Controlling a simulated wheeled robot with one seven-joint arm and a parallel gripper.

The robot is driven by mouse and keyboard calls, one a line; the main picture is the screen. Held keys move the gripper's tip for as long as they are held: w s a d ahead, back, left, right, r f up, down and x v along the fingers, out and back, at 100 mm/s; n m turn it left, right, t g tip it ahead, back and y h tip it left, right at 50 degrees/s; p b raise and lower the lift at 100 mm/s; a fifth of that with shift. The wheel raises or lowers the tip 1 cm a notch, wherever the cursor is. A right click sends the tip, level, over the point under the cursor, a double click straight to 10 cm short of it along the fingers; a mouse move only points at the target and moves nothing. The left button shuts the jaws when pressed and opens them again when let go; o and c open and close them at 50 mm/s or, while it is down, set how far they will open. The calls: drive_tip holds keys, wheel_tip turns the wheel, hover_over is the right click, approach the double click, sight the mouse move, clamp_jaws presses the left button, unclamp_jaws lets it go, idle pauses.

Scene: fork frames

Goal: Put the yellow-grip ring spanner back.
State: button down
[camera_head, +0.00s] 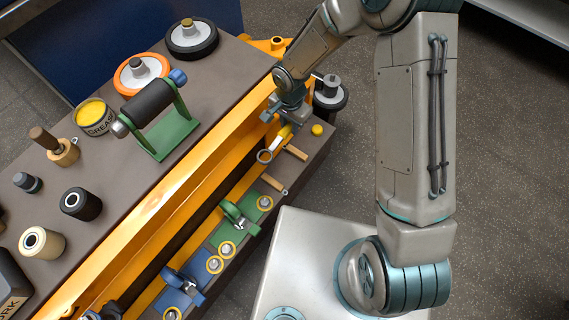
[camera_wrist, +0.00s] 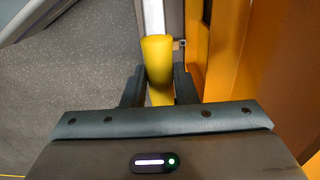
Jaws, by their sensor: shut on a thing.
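The ring spanner has a yellow grip (camera_head: 286,130) and a pale metal shaft that ends in a ring (camera_head: 265,156). My gripper (camera_head: 284,120) is shut on the yellow grip, over the far end of the narrow lower shelf (camera_head: 306,143). In the wrist view, the yellow grip (camera_wrist: 157,66) stands between my two dark fingers, and the metal shaft (camera_wrist: 153,17) runs away toward the top edge. I cannot tell whether the spanner touches the shelf or hangs just above it.
Wooden handles (camera_head: 296,152) and a yellow knob (camera_head: 317,130) are on the lower shelf beside the spanner. Green (camera_head: 239,216) and blue (camera_head: 182,287) holders stand nearer. An orange beam (camera_head: 190,173) edges the upper bench, which carries a roller stand (camera_head: 172,136), wheels and a grease tin (camera_head: 94,115).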

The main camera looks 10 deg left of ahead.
wheel_tip(320, 180, down, 17)
drive_tip(key=b, duration=0.5)
drive_tip(key=shift+f, duration=0.1)
drive_tip(key=shift+f+b, duration=0.8)
drive_tip(key=shift+f, duration=1.2)
drive_tip(key=shift+f+b, duration=0.15)
drive_tip(key=shift+b, duration=0.15)
drive_tip(key=c, duration=1.1)
unclamp_jaws()
drive_tip(key=shift+c, duration=0.2)
drive_tip(key=shift+r+p, duration=0.2)
drive_tip(key=shift+p, duration=0.45)
